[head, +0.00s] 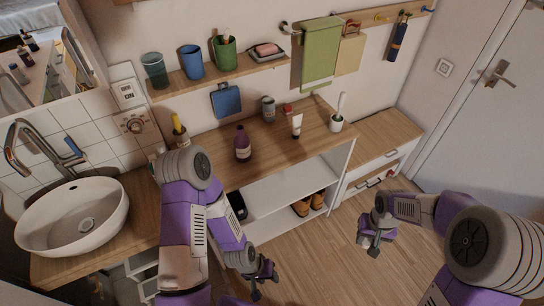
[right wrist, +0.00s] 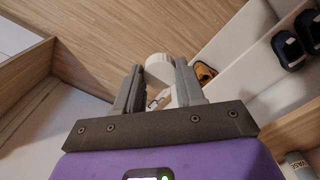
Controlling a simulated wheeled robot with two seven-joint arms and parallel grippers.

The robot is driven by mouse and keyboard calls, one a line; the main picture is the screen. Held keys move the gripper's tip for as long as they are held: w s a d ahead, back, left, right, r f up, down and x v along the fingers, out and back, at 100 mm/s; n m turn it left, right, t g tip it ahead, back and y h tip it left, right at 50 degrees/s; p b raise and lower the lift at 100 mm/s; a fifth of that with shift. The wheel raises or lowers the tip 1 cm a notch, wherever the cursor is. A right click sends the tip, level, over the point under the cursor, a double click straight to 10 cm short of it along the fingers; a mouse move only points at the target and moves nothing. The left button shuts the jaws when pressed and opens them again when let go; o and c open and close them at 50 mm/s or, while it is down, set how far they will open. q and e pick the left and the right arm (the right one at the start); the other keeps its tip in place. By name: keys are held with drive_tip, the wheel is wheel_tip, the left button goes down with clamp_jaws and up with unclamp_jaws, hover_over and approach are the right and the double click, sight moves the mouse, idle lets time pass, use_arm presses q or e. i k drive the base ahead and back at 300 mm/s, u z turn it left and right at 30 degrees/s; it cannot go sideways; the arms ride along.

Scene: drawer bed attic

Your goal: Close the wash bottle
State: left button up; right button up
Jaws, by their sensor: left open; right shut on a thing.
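A dark purple bottle (head: 242,146) with a pale label, probably the wash bottle, stands upright on the wooden counter. Its top is too small to tell whether a cap is on. My right gripper (head: 375,238) is over the floor at right, well away from the bottle. In the right wrist view my right gripper (right wrist: 157,85) is shut on a small white round piece (right wrist: 159,67), which looks like a cap. My left gripper (head: 263,278) is open and empty, low in front of the counter and below the bottle.
The counter (head: 215,170) also holds a white tube (head: 297,126), a grey can (head: 268,109) and a white brush holder (head: 336,123). A sink (head: 72,218) is at left. A shelf (head: 218,76) with cups hangs above. Brown shoes (head: 307,204) sit below; floor at right is clear.

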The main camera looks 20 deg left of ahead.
sight(241, 141)
drive_tip(key=u, duration=0.65)
